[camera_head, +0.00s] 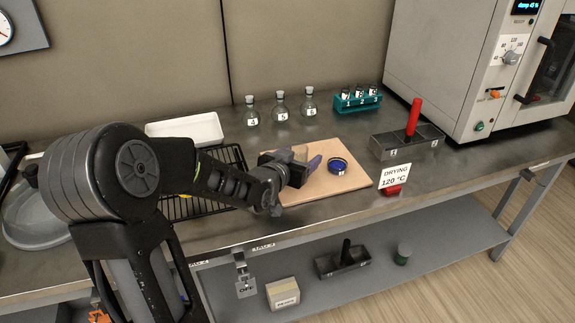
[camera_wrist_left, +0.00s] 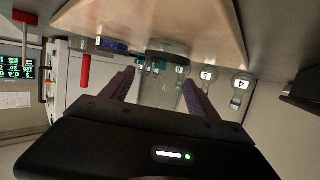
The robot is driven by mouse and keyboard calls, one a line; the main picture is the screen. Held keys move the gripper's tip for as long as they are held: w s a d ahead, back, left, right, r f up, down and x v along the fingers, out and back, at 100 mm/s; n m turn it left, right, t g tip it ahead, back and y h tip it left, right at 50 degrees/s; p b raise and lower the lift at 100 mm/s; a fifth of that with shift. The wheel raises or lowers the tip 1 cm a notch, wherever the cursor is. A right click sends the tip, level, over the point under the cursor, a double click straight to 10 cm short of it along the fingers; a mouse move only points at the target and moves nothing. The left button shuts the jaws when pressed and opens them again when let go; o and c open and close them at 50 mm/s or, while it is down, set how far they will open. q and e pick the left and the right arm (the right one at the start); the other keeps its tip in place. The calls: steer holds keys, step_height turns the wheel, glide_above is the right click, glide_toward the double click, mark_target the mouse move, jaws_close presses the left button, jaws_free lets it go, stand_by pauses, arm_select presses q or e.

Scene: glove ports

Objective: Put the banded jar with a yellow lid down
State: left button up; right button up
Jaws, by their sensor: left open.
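My left gripper (camera_head: 308,166) reaches over the wooden board (camera_head: 340,190) from the left. In the left wrist view its two purple fingers (camera_wrist_left: 157,92) are open, one on each side of a clear glass jar (camera_wrist_left: 162,88). In the head view my gripper mostly covers this jar. My right gripper is not in view.
A blue-topped round container (camera_head: 338,166) stands on the board just right of my gripper. Flasks (camera_head: 280,108), a teal rack (camera_head: 358,100) and a metal caddy with a red handle (camera_head: 407,142) stand behind. A black wire rack (camera_head: 190,207) and white tray (camera_head: 187,130) lie left.

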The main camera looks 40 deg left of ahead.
arm_select(q)
steer(key=v, duration=0.7)
steer(key=shift+s+r, duration=0.15)
steer(key=shift+b+v, duration=0.7)
steer(key=shift+v, duration=0.3)
steer(key=shift+b+v, duration=0.35)
steer(key=shift+v, duration=0.4)
